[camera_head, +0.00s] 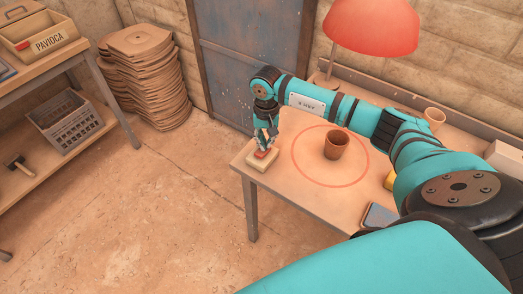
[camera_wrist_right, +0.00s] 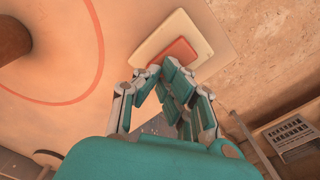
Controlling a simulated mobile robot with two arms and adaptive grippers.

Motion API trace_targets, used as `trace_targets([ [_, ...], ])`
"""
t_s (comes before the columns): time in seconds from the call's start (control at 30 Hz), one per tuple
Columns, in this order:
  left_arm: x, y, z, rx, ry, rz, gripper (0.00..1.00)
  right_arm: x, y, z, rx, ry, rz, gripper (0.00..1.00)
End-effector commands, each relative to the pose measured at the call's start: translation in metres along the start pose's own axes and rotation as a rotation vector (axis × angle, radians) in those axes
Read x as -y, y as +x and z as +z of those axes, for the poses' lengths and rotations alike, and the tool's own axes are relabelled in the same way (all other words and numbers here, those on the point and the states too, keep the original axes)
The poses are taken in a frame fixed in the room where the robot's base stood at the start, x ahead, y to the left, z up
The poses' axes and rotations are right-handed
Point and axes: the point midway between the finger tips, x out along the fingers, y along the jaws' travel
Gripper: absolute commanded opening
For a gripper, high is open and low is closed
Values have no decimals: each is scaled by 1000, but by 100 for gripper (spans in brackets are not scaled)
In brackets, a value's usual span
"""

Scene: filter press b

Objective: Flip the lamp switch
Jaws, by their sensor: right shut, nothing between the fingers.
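The lamp switch is a cream block (camera_head: 257,164) with a red rocker (camera_head: 262,155), at the near left corner of the wooden table (camera_head: 310,196). In the wrist view the cream block (camera_wrist_right: 212,42) and red rocker (camera_wrist_right: 173,53) show just beyond my fingertips. The lamp's red shade (camera_head: 372,27) stands at the back of the table, with its foot partly hidden behind my arm. My right gripper (camera_head: 265,144) points down over the switch, shut and empty; it also shows in the wrist view (camera_wrist_right: 162,72). I cannot tell whether the fingertips touch the rocker. My left gripper is out of view.
A brown cup (camera_head: 337,145) stands inside a red ring (camera_head: 297,165) on the table. Another cup (camera_head: 434,117) is at the back right. A blue-grey item (camera_head: 379,216) lies near the front edge. A shelf (camera_head: 84,50) and a brown stack (camera_head: 146,85) stand left; floor between is clear.

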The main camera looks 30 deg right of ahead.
Motion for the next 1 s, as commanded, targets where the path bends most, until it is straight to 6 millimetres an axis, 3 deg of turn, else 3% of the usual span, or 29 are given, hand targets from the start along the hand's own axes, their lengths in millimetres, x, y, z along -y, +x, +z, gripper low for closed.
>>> trace_targets([
  [0.63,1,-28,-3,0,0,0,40,1,-57,-1,-5,0,-4,0],
  [1.0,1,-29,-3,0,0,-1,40,0,-61,-1,-4,0,-3,0],
])
